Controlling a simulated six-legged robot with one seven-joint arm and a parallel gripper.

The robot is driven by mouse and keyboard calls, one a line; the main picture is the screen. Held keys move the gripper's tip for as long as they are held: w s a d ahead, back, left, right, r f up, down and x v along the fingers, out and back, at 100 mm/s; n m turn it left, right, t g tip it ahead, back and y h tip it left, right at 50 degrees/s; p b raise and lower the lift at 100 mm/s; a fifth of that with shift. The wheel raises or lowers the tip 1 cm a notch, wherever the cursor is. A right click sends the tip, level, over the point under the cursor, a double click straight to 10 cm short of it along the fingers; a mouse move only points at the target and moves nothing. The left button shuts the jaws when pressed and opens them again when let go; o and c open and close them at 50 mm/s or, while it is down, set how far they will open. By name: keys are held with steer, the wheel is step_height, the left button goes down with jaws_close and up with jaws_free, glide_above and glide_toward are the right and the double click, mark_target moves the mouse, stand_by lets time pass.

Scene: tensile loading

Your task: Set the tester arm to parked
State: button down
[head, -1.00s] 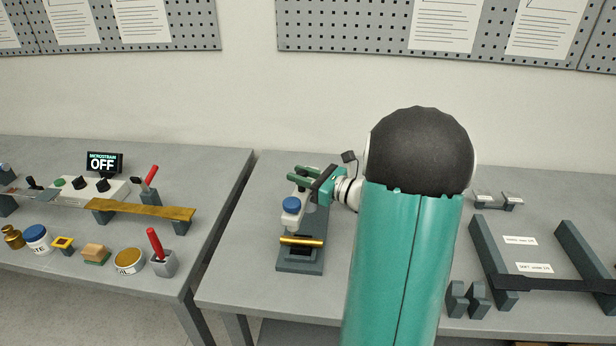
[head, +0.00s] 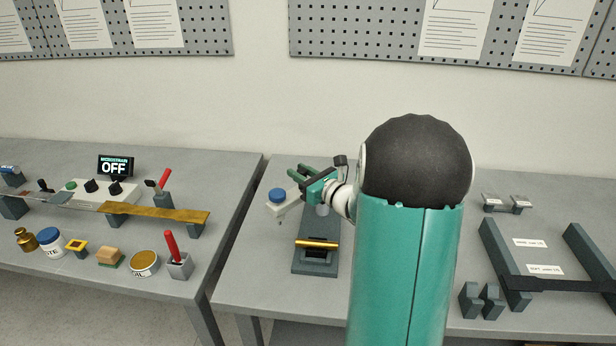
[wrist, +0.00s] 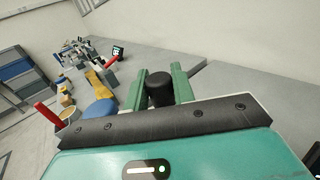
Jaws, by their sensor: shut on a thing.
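The tester is a dark grey stand (head: 316,265) with a gold bar (head: 317,244) lying across it. Its pale tester arm (head: 290,206), topped by a blue cap (head: 277,195), now points out to the left of the stand, over bare table. My gripper (head: 308,172) is at the arm's rear end. In the wrist view its green fingers (wrist: 160,80) are shut on a black knob (wrist: 159,90), one finger on each side. The blue cap also shows in the wrist view (wrist: 99,108). My wrist hides the arm's pivot.
The left table holds a display reading OFF (head: 115,166), a gold strip (head: 155,212), red-handled tools (head: 172,248), and jars. A gap separates the two tables. Dark grey frame bars (head: 505,265) and small blocks (head: 482,300) stand on the right.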

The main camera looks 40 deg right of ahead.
steer(key=w, duration=0.4)
steer(key=shift+w+d, duration=0.1)
steer(key=shift+d, duration=0.65)
stand_by(0.6)
steer(key=c, duration=1.2)
jaws_free()
steer(key=s+d, duration=0.1)
steer(key=s, duration=1.2)
steer(key=shift+s, duration=0.3)
